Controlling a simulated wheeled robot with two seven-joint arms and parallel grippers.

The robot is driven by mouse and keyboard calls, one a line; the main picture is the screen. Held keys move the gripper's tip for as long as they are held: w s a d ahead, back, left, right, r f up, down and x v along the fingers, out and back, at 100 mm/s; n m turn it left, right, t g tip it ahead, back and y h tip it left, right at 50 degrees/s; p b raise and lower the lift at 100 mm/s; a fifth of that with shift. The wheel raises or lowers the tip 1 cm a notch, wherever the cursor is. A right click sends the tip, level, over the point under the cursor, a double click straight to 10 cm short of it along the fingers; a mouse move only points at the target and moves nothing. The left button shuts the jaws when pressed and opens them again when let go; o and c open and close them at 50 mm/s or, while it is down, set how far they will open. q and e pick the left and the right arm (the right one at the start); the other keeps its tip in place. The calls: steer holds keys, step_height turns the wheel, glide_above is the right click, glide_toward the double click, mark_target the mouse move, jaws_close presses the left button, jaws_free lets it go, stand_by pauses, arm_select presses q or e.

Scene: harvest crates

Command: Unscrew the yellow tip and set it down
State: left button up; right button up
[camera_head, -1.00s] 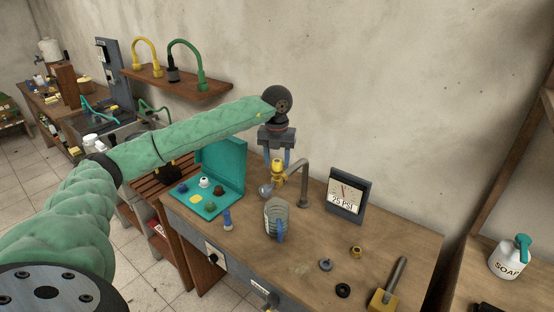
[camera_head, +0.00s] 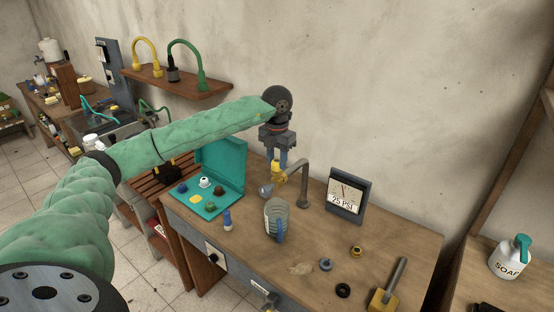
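The yellow tip (camera_head: 278,174) is on the end of a bent grey pipe (camera_head: 304,180) that rises from the workbench. My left gripper (camera_head: 277,162) points down from above, with its blue fingers close together around the upper part of the tip. The fingers hide part of the tip, and they look shut on it. A grey cone-shaped piece (camera_head: 266,190) is just below and left of the tip. My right gripper is not in view.
A clear jug (camera_head: 277,217) stands below the pipe, with a pressure gauge (camera_head: 346,197) to the right. A teal case (camera_head: 236,199) lies open at left. Small rings and a yellow-based tool (camera_head: 384,299) lie front right.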

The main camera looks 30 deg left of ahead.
mark_target(277, 160)
arm_select(q)
steer(key=n, duration=0.4)
steer(key=shift+n, duration=0.9)
steer(key=shift+r, duration=0.65)
steer(key=shift+r+p, duration=0.65)
steer(key=shift+r, duration=1)
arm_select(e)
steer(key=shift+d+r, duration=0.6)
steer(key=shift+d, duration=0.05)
